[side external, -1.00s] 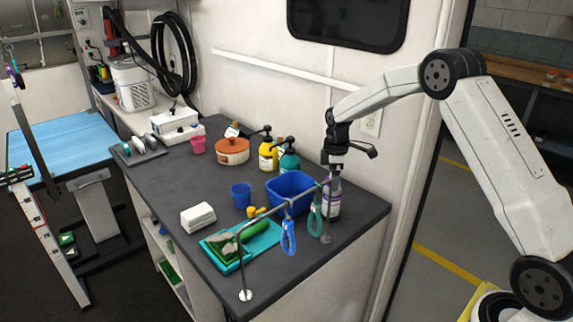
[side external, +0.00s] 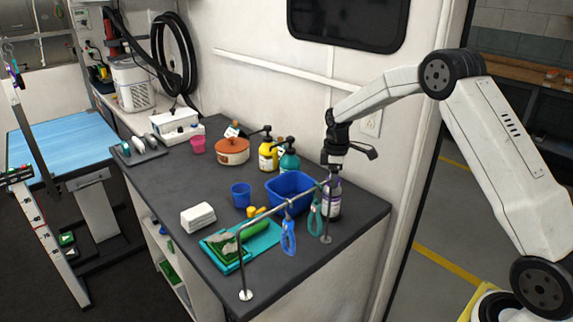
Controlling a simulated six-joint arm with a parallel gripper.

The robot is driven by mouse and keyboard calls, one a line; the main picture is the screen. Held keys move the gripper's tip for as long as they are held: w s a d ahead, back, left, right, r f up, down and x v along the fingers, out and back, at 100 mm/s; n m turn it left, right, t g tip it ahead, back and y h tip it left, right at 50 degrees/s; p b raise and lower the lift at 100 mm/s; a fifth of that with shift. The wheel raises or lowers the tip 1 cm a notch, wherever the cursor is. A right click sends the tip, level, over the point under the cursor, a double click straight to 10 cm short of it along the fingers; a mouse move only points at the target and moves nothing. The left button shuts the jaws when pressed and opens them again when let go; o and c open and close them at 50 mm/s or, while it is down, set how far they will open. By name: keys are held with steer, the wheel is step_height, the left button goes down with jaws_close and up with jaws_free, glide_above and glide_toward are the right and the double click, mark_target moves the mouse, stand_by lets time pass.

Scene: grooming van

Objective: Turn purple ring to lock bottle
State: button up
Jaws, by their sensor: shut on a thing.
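A dark bottle with a pale label (side external: 333,208) stands upright on the right end of the grey counter, partly hidden by the metal rail and a hanging teal loop. My gripper (side external: 335,178) points straight down over the bottle and is shut on its top. The purple ring shows only as a small purple patch at the bottle's neck, just under my fingers. I cannot make out how far the ring is turned.
A blue basin (side external: 287,183) stands just left of the bottle. The metal rail (side external: 272,224), with blue and teal loops (side external: 288,237), runs in front. Yellow (side external: 265,155) and teal (side external: 289,161) pump bottles stand behind. The wall is close behind my gripper.

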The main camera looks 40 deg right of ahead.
steer(key=m, duration=0.8)
steer(key=shift+m, duration=0.4)
steer(key=m, duration=0.4)
steer(key=shift+r+m, duration=0.1)
steer(key=shift+m, duration=2.1)
steer(key=o, duration=1.3)
